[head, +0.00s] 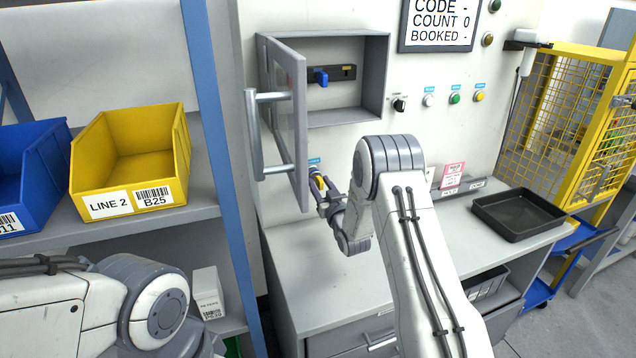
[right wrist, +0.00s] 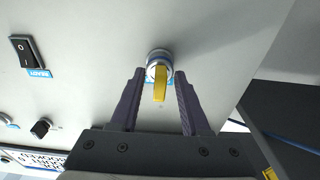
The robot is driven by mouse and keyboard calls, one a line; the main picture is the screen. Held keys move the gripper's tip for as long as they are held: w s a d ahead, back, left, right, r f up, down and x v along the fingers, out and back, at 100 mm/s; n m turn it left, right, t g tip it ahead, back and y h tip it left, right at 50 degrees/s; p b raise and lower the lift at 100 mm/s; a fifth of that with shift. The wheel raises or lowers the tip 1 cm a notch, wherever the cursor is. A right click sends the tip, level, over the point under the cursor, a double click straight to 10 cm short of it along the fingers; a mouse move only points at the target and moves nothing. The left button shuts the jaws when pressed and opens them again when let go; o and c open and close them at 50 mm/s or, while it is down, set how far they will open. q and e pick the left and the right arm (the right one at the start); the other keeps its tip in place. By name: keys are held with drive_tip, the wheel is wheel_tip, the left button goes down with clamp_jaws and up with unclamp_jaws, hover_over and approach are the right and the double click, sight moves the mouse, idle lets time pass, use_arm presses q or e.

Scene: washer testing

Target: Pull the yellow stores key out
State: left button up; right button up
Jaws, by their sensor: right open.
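The yellow stores key (right wrist: 160,84) sits in a round metal key switch (right wrist: 158,58) on the pale panel. In the head view the yellow key (head: 320,182) shows small beside the lower edge of the open cabinet door, partly hidden by my gripper. My right gripper (right wrist: 159,75) is open, with one finger on each side of the key; a gap shows on both sides. In the head view my right gripper (head: 324,192) is at the panel, below the door. My left gripper is out of view; only part of its arm shows at lower left.
A blue-handled switch (head: 321,77) is inside the cabinet. A black tray (head: 518,214) lies on the grey bench at right. A yellow bin (head: 130,160) and a blue bin (head: 30,170) stand on the left shelf.

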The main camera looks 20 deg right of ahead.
clamp_jaws()
drive_tip(key=shift+s, duration=0.1)
drive_tip(key=shift+s+f+b, duration=0.2)
drive_tip(key=shift+s+b, duration=0.2)
drive_tip(key=shift+s, duration=2)
drive_tip(key=shift+d, duration=0.1)
drive_tip(key=b, duration=0.2)
approach(322, 186)
drive_tip(key=shift+s+f, duration=0.15)
drive_tip(key=shift+s, duration=0.25)
